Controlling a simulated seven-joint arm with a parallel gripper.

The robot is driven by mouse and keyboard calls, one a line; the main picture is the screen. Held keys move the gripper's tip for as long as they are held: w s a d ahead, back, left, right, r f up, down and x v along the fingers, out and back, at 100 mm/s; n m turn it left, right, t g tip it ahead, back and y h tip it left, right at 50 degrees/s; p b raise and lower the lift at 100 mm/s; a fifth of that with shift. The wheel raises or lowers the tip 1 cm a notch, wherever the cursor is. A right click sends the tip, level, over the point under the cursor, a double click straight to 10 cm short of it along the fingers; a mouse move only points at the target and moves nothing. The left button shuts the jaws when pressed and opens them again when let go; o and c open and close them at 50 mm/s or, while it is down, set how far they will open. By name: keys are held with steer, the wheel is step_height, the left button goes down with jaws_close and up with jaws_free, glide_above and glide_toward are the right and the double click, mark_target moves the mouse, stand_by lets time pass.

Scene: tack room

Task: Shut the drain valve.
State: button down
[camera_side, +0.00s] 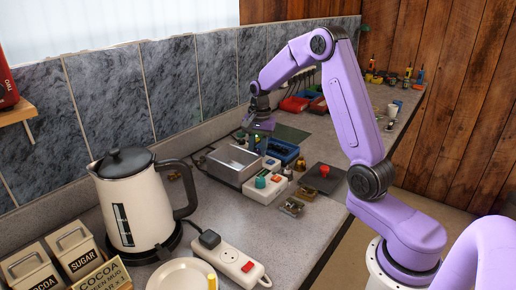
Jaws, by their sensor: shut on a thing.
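My gripper (261,126) is at the end of the purple arm, pointing down over the worktop near the back wall, behind the open grey metal box (232,165). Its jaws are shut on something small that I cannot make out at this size. I cannot pick out the drain valve for certain; the spot under the jaws is small and partly hidden by the gripper. A white block with a teal knob (262,182) stands in front of the metal box, clear of the gripper.
A blue tray (284,152) stands right of the gripper, and a dark plate with a red button (323,171) further right. A cream kettle (132,205), white power strip (229,260) and plate (180,275) fill the near left. Red and blue bins (296,104) stand behind.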

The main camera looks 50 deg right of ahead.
steer(key=n, duration=0.5)
steer(key=shift+n, duration=0.3)
steer(key=n, duration=0.5)
steer(key=shift+w+r, duration=0.1)
steer(key=shift+n, duration=0.3)
steer(key=c, duration=0.9)
jaws_free()
steer(key=shift+o, duration=0.2)
steer(key=shift+a, duration=0.1)
